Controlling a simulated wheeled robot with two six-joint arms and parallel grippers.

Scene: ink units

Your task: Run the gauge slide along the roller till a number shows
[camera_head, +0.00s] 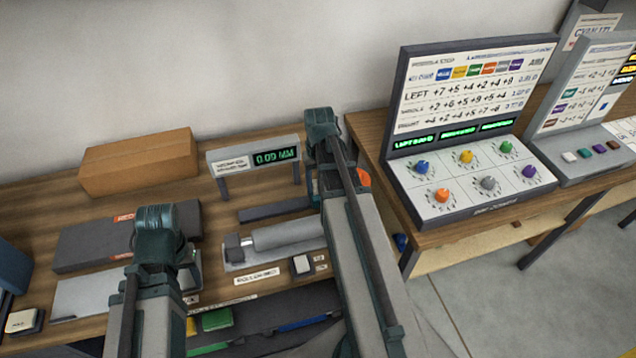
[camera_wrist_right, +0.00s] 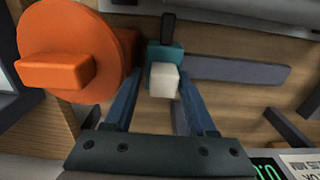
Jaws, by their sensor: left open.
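The roller (camera_head: 288,235) is a grey cylinder lying on a light base in the head view. Behind it runs a dark rail (camera_head: 272,209), which also shows in the right wrist view (camera_wrist_right: 240,71). The gauge slide (camera_wrist_right: 157,54) is a teal block with a white cube knob (camera_wrist_right: 164,82), at the rail's end. My right gripper (camera_wrist_right: 158,85) is open, its blue fingers on either side of the knob. The right forearm hides most of this in the head view. The gauge display (camera_head: 275,156) appears to read 0.00 MM. My left gripper (camera_head: 187,262) is open, low at the left, partly hidden by its wrist.
An orange disc with a raised grip (camera_wrist_right: 75,60) stands close beside my right gripper. A brown box (camera_head: 137,162) and a dark flat case (camera_head: 100,240) are on the bench at left. A console with coloured knobs (camera_head: 472,185) stands on the right table.

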